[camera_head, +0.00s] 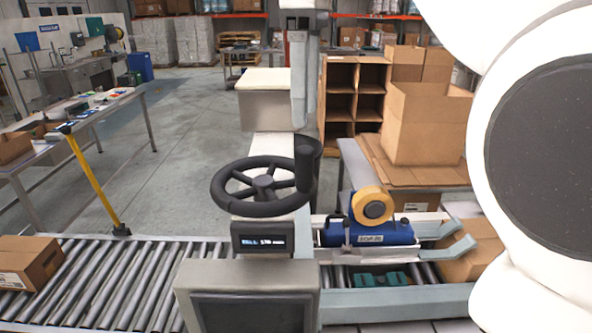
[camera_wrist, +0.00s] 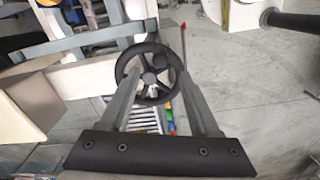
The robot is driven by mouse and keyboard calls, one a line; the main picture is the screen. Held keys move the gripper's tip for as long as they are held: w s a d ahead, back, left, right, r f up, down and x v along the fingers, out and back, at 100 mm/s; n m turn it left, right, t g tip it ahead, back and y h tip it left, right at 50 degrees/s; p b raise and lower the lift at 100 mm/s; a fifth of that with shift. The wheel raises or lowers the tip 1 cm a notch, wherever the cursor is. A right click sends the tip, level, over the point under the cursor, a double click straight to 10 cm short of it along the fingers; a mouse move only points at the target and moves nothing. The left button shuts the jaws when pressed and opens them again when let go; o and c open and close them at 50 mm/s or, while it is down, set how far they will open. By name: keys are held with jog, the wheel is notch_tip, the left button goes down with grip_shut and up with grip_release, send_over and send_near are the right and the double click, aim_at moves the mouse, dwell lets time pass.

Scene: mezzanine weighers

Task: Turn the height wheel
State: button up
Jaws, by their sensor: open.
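The height wheel (camera_head: 262,184) is a black, spoked handwheel lying nearly flat, with an upright black knob (camera_head: 304,163) on the right of its rim. A small lit display (camera_head: 262,240) sits below the wheel; its text is too small to read surely. In the wrist view the wheel (camera_wrist: 149,79) shows beyond my gripper (camera_wrist: 159,76). My two grey fingers are apart and empty, and in the picture they lie across the left and right sides of the wheel. I cannot tell how far the tips are from the rim.
A roller conveyor (camera_head: 95,285) runs below, with a carton (camera_head: 28,262) at left. A blue machine with a tape roll (camera_head: 373,207) stands right of the wheel. Open cartons (camera_head: 425,125) are on a table behind it. The floor (camera_head: 190,120) behind the wheel at left is clear.

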aim_at(305, 168)
notch_tip(305, 168, down, 10)
jog(key=shift+f+b, duration=0.15)
jog(key=shift+b, duration=0.85)
grip_shut()
dwell(0.8)
